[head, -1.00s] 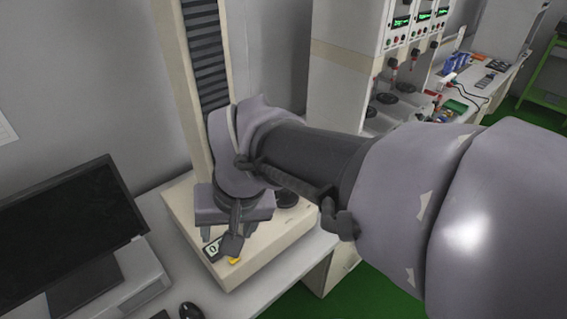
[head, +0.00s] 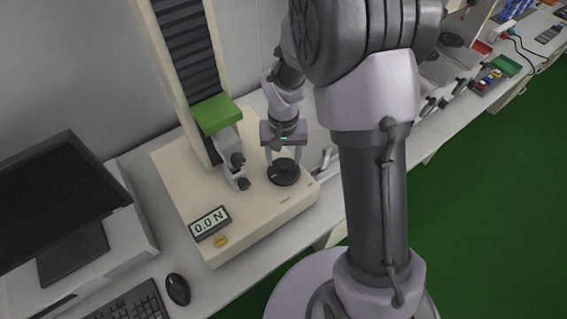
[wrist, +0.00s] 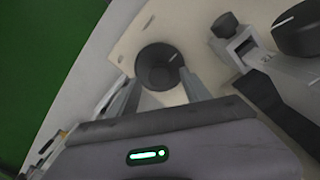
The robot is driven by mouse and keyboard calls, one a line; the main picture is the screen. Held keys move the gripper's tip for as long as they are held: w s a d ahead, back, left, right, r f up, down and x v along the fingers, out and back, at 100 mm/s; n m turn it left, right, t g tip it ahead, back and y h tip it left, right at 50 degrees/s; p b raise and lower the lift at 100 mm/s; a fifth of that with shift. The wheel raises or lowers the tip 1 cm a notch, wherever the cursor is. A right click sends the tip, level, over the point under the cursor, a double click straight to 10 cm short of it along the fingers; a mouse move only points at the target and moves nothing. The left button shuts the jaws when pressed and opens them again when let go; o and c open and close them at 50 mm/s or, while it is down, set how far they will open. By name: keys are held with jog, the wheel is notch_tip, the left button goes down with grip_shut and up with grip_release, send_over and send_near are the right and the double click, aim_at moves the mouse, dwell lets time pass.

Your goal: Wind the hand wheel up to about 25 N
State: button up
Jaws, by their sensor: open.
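The hand wheel (head: 284,177) is a black round knob on the right part of the cream tester base. In the wrist view the hand wheel (wrist: 158,64) lies between and just beyond my finger ends. My gripper (head: 283,160) points down over the wheel with its jaws open. In the wrist view my gripper (wrist: 158,80) has one finger on each side of the wheel; I cannot tell whether they touch it. The display (head: 209,223) on the base's front reads 0.0 N.
The grey grips with black knobs (head: 238,170) stand close left of my gripper, under a green block (head: 216,113). A yellow button (head: 221,241) is below the display. A monitor (head: 70,205), keyboard (head: 130,303) and mouse (head: 177,289) are at left.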

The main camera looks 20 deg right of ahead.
notch_tip(320, 180, down, 3)
jog(key=shift+w+r, duration=0.1)
jog(key=shift+r, duration=0.1)
grip_shut()
jog(key=shift+m+b, duration=0.3)
jog(key=shift+b, duration=0.05)
jog(key=shift+m+b, duration=0.5)
jog(key=shift+m, duration=0.7)
jog(key=shift+m+b, duration=0.5)
jog(key=shift+m, duration=0.8)
jog(key=shift+r, duration=0.1)
grip_release()
